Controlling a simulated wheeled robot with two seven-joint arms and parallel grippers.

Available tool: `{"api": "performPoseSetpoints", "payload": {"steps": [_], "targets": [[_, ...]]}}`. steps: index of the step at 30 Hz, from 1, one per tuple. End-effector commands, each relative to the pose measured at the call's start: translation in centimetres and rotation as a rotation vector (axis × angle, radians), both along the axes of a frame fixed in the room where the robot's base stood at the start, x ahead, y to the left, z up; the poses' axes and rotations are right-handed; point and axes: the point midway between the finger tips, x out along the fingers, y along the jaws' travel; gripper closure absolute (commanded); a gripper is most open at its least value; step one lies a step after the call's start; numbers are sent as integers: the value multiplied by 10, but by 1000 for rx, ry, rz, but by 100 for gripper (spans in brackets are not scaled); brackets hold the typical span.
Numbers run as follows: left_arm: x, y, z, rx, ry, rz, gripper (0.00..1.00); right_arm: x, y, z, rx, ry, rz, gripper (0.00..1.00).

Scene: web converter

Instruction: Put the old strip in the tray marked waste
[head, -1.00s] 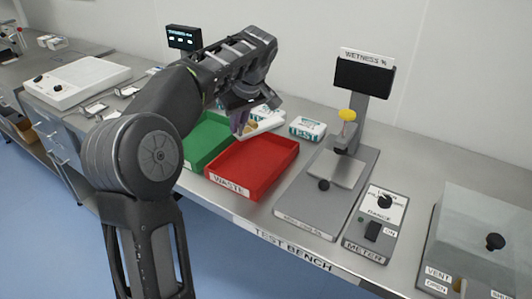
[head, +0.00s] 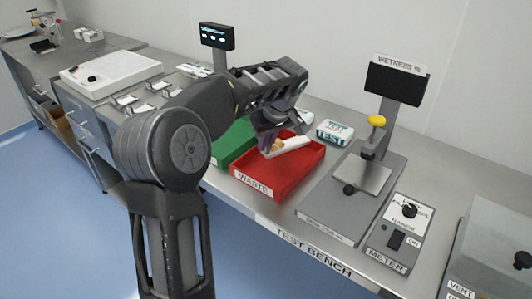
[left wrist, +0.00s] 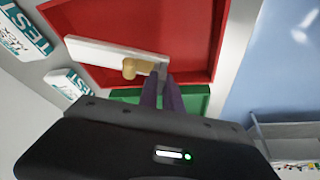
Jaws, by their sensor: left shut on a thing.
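The red tray labelled WASTE (head: 262,187) sits on the test bench, and it fills the top of the left wrist view (left wrist: 200,30). My left gripper (head: 268,147) is shut on a white strip (head: 293,144) with a tan piece near the fingers. In the left wrist view the purple fingers (left wrist: 163,92) grip one end of the strip (left wrist: 100,53). The strip is over the red tray; its exact height above the tray floor is hard to tell. My right gripper is not in view.
A green tray (head: 232,142) stands left of the red one, partly hidden by my arm. A white TEST pack (head: 335,131) lies behind. A wetness gauge (head: 375,180) and a meter box (head: 400,235) stand to the right.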

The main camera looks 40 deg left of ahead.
Motion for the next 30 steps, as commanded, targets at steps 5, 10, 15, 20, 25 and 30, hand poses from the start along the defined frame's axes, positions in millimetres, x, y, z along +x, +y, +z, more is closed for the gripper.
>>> {"api": "performPoseSetpoints", "payload": {"steps": [5,10,15,20,25,30], "targets": [[0,0,-5,0,1,0,100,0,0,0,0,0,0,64],[-1,0,-28,0,3,0,100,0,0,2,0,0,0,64],[0,0,-37,0,-1,-1,100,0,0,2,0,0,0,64],[0,0,-37,0,-1,-1,100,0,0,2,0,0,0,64],[0,0,-41,0,0,-1,90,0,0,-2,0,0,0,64],[0,0,-40,0,0,-1,76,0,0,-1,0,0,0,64]]}}
